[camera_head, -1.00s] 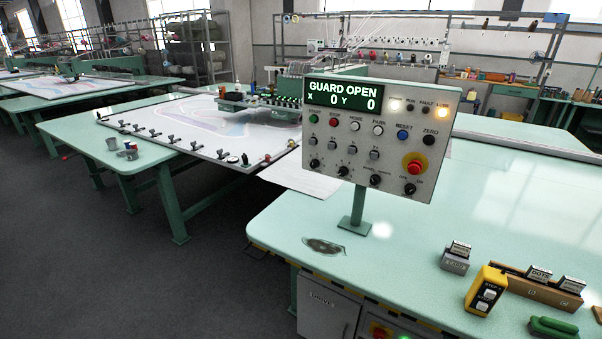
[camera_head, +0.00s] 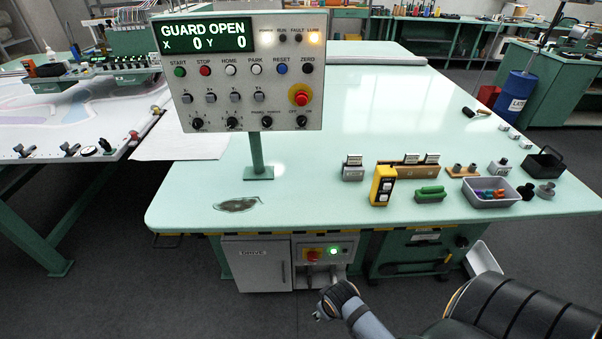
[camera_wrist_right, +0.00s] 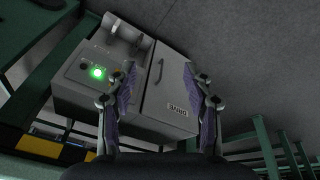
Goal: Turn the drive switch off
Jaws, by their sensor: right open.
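The grey drive cabinet (camera_head: 255,265) hangs under the front of the table, its door marked DRIVE. Beside the door, the switch panel (camera_head: 298,250) carries a red and yellow switch (camera_head: 313,255) and a lit green lamp (camera_head: 334,251). My right gripper (camera_head: 333,297) is low in front of the panel. In the right wrist view, my right gripper (camera_wrist_right: 160,108) is open and empty, facing the cabinet (camera_wrist_right: 172,85), which appears upside down. The lit green lamp (camera_wrist_right: 97,72) is left of the fingers. The left finger partly covers the red and yellow switch. My left gripper is out of view.
The console (camera_head: 250,75) reads GUARD OPEN and stands on the table (camera_head: 310,200). A yellow pendant (camera_head: 382,186), a green-handled tool (camera_head: 430,194) and a grey bin (camera_head: 490,191) lie on top. Table legs flank the cabinet; the floor in front is open.

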